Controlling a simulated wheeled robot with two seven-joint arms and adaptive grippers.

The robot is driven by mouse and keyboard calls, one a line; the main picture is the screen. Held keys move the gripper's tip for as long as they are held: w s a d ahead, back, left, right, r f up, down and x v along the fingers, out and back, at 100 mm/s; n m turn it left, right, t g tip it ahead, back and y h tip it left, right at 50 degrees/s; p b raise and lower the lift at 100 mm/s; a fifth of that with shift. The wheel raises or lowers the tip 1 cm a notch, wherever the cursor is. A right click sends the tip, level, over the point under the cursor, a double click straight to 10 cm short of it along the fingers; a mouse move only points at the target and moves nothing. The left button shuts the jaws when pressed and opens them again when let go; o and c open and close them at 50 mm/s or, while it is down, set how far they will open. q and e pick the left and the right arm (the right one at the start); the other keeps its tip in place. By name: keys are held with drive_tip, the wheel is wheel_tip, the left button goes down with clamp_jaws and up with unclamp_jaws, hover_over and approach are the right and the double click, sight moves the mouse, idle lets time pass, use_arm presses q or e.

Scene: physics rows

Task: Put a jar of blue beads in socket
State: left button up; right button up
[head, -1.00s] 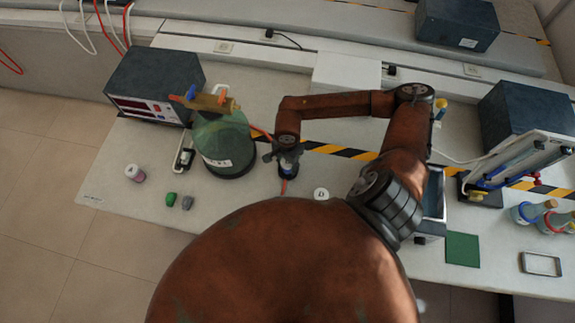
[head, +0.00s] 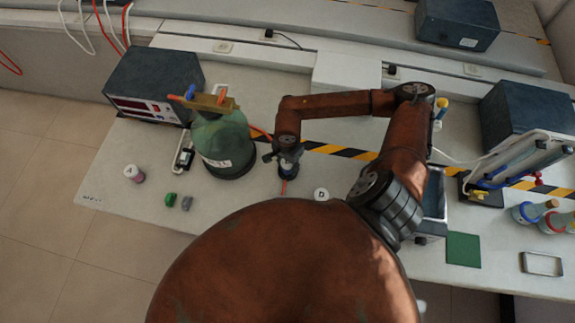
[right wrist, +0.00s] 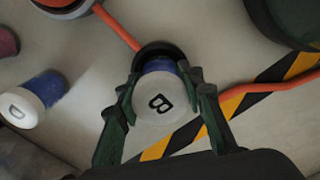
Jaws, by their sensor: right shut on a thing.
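In the right wrist view, a jar with a white lid marked B (right wrist: 158,105) and blue contents (right wrist: 160,66) stands between my right gripper's fingers (right wrist: 160,95), which are shut on it. The jar's base is at a dark round socket (right wrist: 148,50) with an orange cord; I cannot tell how deep it sits. In the head view my right gripper (head: 287,156) is over this socket (head: 288,172), hiding most of the jar. A second blue jar, lid marked D (right wrist: 20,108), stands apart on the bench; it also shows in the head view (head: 321,194). My left gripper is not in view.
A large green bottle (head: 224,150) stands close left of the gripper. A power supply box (head: 155,85) is behind. Flasks (head: 530,212) stand at right.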

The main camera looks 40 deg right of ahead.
drive_tip(key=shift+f+b, duration=0.45)
idle(0.4)
drive_tip(key=o, duration=1.3)
wheel_tip(320, 180, up, 12)
drive_tip(key=shift+r, duration=0.1)
